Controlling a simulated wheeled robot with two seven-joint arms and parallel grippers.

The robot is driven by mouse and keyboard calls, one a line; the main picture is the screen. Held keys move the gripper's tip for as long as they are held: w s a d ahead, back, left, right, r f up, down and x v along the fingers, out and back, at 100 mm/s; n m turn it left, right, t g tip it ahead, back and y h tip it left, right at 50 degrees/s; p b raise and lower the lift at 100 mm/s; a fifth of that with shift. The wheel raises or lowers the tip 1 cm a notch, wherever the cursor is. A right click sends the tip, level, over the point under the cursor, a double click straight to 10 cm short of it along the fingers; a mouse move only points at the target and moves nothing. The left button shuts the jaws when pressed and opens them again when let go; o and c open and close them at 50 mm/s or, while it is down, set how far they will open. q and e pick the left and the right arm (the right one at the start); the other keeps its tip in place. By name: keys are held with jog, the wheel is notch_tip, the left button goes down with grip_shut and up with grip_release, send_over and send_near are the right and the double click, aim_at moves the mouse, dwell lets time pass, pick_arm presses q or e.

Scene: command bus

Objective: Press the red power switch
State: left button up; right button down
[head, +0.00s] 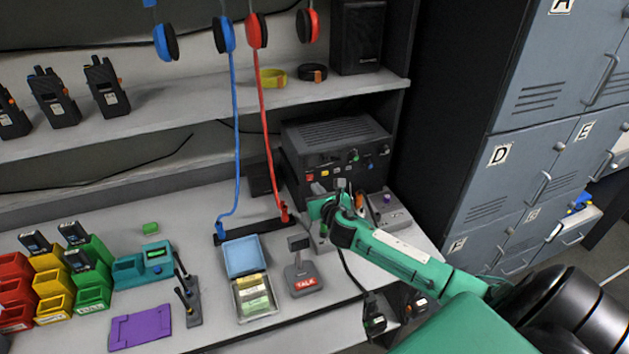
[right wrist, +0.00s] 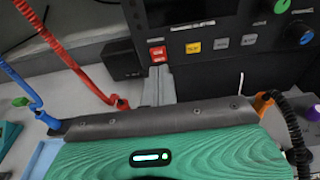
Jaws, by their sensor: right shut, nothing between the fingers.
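The red power switch (right wrist: 158,53) is on the lower left of the front panel of a black radio unit (right wrist: 200,75). It also shows as a small red patch in the head view (head: 310,177). My right gripper (head: 318,188) is in front of the radio unit, just below the red switch. In the right wrist view its grey fingers (right wrist: 158,82) are shut and empty, with their tips close under the switch. I cannot tell whether they touch it. My left gripper is not in view.
Yellow and grey buttons (right wrist: 193,46) sit right of the switch. A red cord (head: 266,130) and a blue cord (head: 235,130) hang left of my gripper. A grey TALK microphone (head: 303,277) stands in front. Blue lockers (head: 520,150) stand right.

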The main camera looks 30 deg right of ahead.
aim_at(310, 177)
jog(key=shift+w+d+r, duration=0.1)
jog(key=shift+w+d, duration=0.05)
jog(key=shift+w, duration=0.55)
jog(key=shift+w+d+r, duration=0.1)
jog(key=shift+w+d, duration=0.05)
jog(key=shift+w, duration=0.5)
jog(key=p, duration=0.2)
jog(key=r+p, duration=0.1)
jog(key=p, duration=0.1)
jog(key=shift+w+g, duration=0.25)
jog(key=shift+g, duration=0.05)
jog(key=shift+f+b, duration=0.35)
jog(key=shift+f, duration=0.05)
